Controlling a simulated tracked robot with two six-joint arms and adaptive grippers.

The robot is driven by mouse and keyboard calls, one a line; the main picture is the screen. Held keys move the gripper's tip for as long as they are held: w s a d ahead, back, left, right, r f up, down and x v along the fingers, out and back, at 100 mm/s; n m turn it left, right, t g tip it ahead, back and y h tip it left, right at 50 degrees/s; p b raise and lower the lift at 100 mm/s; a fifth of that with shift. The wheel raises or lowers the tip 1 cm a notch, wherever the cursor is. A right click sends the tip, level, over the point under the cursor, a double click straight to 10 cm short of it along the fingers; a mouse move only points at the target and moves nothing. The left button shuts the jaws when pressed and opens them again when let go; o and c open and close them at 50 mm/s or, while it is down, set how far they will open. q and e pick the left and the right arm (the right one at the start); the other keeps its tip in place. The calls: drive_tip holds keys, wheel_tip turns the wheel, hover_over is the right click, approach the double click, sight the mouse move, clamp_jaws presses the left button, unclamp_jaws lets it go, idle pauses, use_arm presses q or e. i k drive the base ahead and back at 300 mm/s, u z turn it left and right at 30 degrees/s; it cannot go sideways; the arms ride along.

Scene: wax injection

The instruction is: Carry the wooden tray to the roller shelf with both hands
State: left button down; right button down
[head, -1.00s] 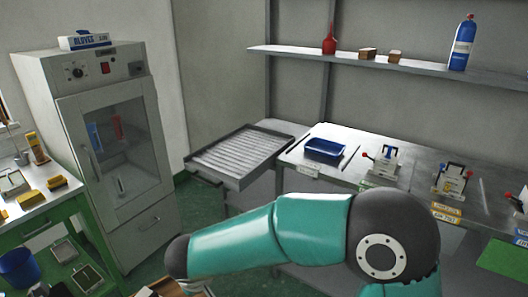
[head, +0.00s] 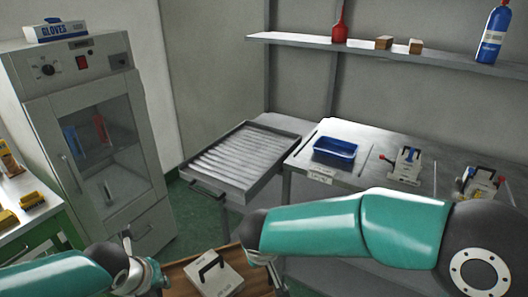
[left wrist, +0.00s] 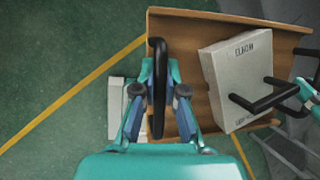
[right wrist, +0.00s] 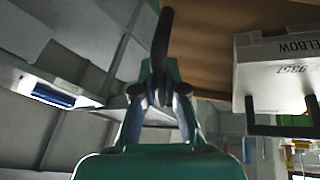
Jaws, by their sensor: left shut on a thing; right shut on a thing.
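The wooden tray (head: 180,274) is at the bottom of the head view, carrying a pale grey mould block (head: 214,276) with a black handle. The block is marked ELBOW in the left wrist view (left wrist: 232,75). My left gripper (head: 142,268) is shut on the tray's black end handle (left wrist: 159,60). My right gripper (head: 268,262) is shut on the opposite black handle (right wrist: 162,40). The tray's near edge is cut off in the head view. The roller shelf (head: 243,160), a grey metal frame with pale rollers, stands ahead of the tray, apart from it.
A metal bench (head: 340,178) with a blue bin (head: 335,150) and several small clamps adjoins the roller shelf on the right. A grey cabinet (head: 100,150) stands at the left, beside a green worktable (head: 40,250). Green floor shows between the cabinet and roller shelf.

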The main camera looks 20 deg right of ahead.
sight(239, 156)
drive_tip(key=z, duration=0.05)
drive_tip(key=i, duration=0.4)
drive_tip(key=z, duration=0.15)
drive_tip(key=k, duration=0.85)
drive_tip(key=z, duration=0.15)
drive_tip(key=i, duration=2.35)
drive_tip(key=u, duration=0.05)
